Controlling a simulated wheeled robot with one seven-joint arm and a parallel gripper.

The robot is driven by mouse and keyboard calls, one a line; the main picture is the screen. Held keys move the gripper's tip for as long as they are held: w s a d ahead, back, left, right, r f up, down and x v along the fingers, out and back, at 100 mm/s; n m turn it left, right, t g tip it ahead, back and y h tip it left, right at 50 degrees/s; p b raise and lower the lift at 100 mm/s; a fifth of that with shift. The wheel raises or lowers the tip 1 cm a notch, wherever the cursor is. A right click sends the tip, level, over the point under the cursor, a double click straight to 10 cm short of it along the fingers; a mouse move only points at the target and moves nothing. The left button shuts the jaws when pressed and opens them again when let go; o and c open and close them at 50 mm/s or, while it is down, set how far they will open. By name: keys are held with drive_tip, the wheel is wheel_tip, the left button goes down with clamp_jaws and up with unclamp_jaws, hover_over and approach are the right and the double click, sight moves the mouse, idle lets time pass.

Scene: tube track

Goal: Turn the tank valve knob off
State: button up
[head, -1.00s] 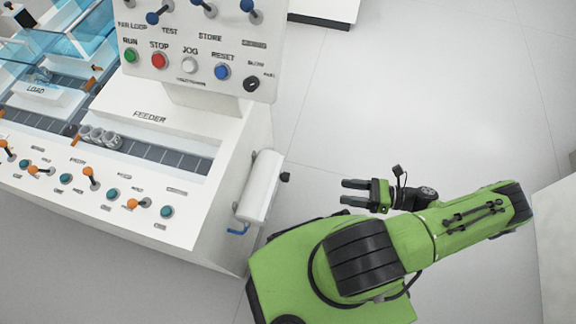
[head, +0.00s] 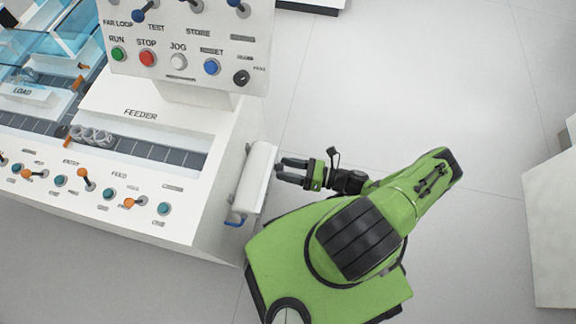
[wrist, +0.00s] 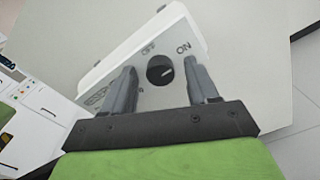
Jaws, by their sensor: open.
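The tank valve knob (wrist: 159,70) is a round black knob on a pale panel in the wrist view. OFF is printed at its upper left and ON at its upper right. A light mark on the knob appears to point right, nearer the ON side. My gripper (wrist: 160,66) is open, with one finger on each side of the knob; I cannot tell if they touch it. In the head view my gripper (head: 279,169) is at the right end of the white tank (head: 256,178), where its fingers hide the knob.
A control panel (head: 185,45) with buttons and levers rises behind. The floor right of my arm is open up to a white block (head: 555,225).

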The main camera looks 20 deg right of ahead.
drive_tip(key=shift+c, duration=0.2)
drive_tip(key=c, duration=1)
drive_tip(key=shift+n, duration=0.3)
drive_tip(key=shift+n+b, duration=0.85)
drive_tip(key=shift+n, duration=7.75)
drive_tip(key=shift+f, duration=0.1)
